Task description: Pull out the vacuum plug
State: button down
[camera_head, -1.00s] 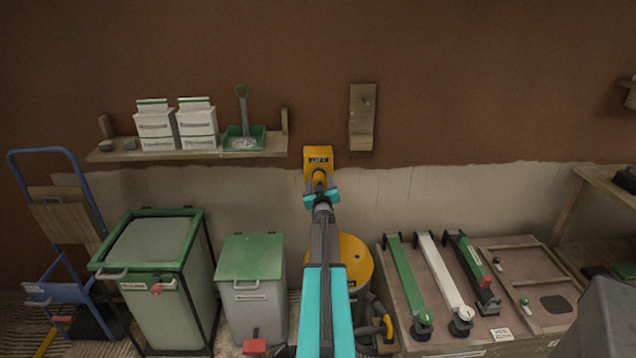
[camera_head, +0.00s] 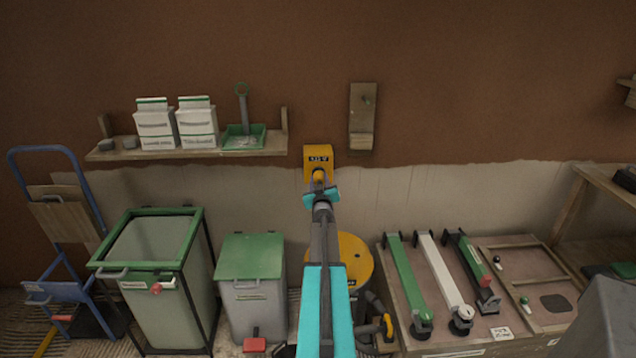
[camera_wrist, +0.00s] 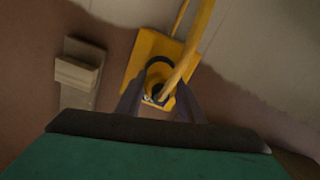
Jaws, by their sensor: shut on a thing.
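A yellow socket box (camera_head: 318,153) with a small dark label is fixed to the wall where the brown and pale plaster meet. It also shows in the wrist view (camera_wrist: 140,68). The yellow plug (camera_head: 319,175) is at the lower front of the box, and a yellow cable (camera_wrist: 190,48) runs from it in the wrist view. My gripper (camera_wrist: 160,95) is shut on the plug, with a dark finger on either side. The fingers partly hide the plug, and I cannot tell how deep it sits. A yellow-topped drum (camera_head: 356,262), apparently the vacuum, stands below, partly behind my arm.
A wooden shelf (camera_head: 190,152) with white cartons is at the left, and a small wooden wall bracket (camera_head: 362,118) is close right of the box. Bins (camera_head: 250,257) stand lower left. A low bench (camera_head: 515,255) with tools is lower right.

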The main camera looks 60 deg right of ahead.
jog(key=b+v, duration=0.1)
jog(key=v, duration=0.3)
jog(key=shift+s+a+f, duration=0.1)
jog(key=shift+s+a, duration=0.05)
jog(key=shift+s, duration=0.05)
dwell(0.3)
jog(key=c, duration=1.2)
grip_release()
jog(key=shift+s+a, duration=0.1)
jog(key=shift+a, duration=0.1)
jog(key=b+v, duration=0.2)
jog(key=v, duration=1.1)
jog(key=shift+s+a, duration=0.15)
